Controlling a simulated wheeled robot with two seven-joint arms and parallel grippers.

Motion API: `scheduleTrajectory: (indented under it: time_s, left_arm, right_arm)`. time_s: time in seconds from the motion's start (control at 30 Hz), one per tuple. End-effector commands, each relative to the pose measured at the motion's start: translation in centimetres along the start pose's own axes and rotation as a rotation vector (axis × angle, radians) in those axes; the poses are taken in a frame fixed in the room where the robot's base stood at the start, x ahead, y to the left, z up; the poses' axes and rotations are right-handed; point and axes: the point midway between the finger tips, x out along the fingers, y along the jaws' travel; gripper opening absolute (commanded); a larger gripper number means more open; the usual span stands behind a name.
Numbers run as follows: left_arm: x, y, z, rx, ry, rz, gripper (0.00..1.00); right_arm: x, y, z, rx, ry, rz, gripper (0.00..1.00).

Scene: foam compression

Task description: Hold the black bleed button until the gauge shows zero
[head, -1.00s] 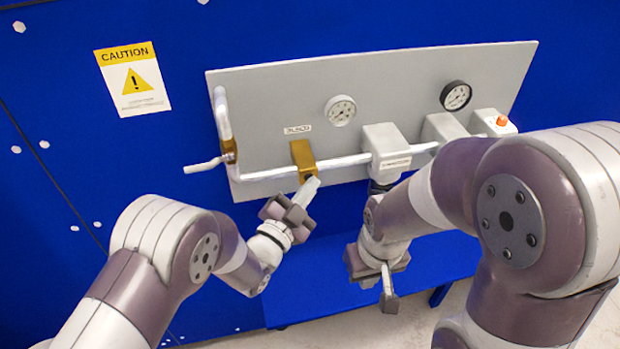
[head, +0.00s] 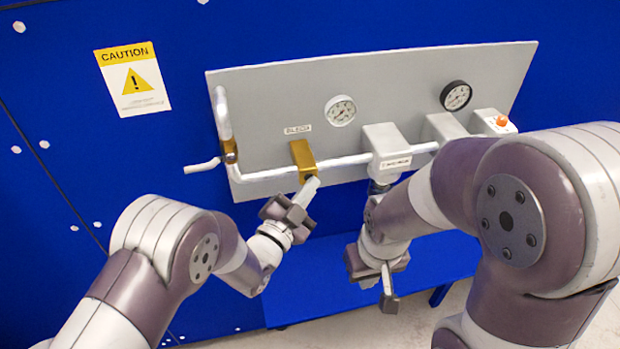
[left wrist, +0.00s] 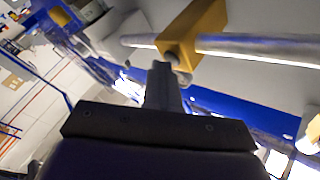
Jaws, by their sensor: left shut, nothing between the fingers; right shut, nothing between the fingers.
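A brass bleed block (head: 303,158) sits on the silver pipe, below a small label reading roughly "BLEED". My left gripper (head: 313,184) is shut and empty, its fingertips at the block's lower front face. In the left wrist view the fingertips (left wrist: 162,72) reach the underside of the brass block (left wrist: 190,35), beside a small round greyish part (left wrist: 180,77). My right gripper (head: 389,296) is shut and empty, pointing down.
The grey panel (head: 265,95) stands against a blue wall. A lever handle (head: 203,165) sticks out at the pipe's left end. Grey boxes (head: 385,142) sit on the pipe right of the block, and an orange knob (head: 501,120) is at far right. A blue bench (head: 320,295) lies below.

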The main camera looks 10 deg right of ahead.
Motion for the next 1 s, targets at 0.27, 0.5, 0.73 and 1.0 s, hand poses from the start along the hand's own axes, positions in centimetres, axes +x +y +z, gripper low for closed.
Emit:
scheduleTrajectory:
  time_s: [0.27,0.5,0.73,1.0]
  left_arm:
    - [-0.2,0.1,-0.1,0.0,-0.001,-0.002,0.0]
    - [-1.1,0.8,-0.7,0.0,-0.001,-0.001,0.0]
    - [-1.2,0.9,-0.8,0.0,0.0,-0.001,0.0]
    - [-2.3,1.8,-1.7,-0.001,0.001,0.001,0.0]
  right_arm:
    - [0.0,0.0,0.0,0.0,0.0,0.0,0.0]
    - [0.0,0.0,0.0,0.0,0.0,0.0,0.0]
    - [0.0,0.0,0.0,0.0,0.0,0.0,0.0]
    - [-0.2,0.0,0.0,0.0,0.0,0.0,0.0]
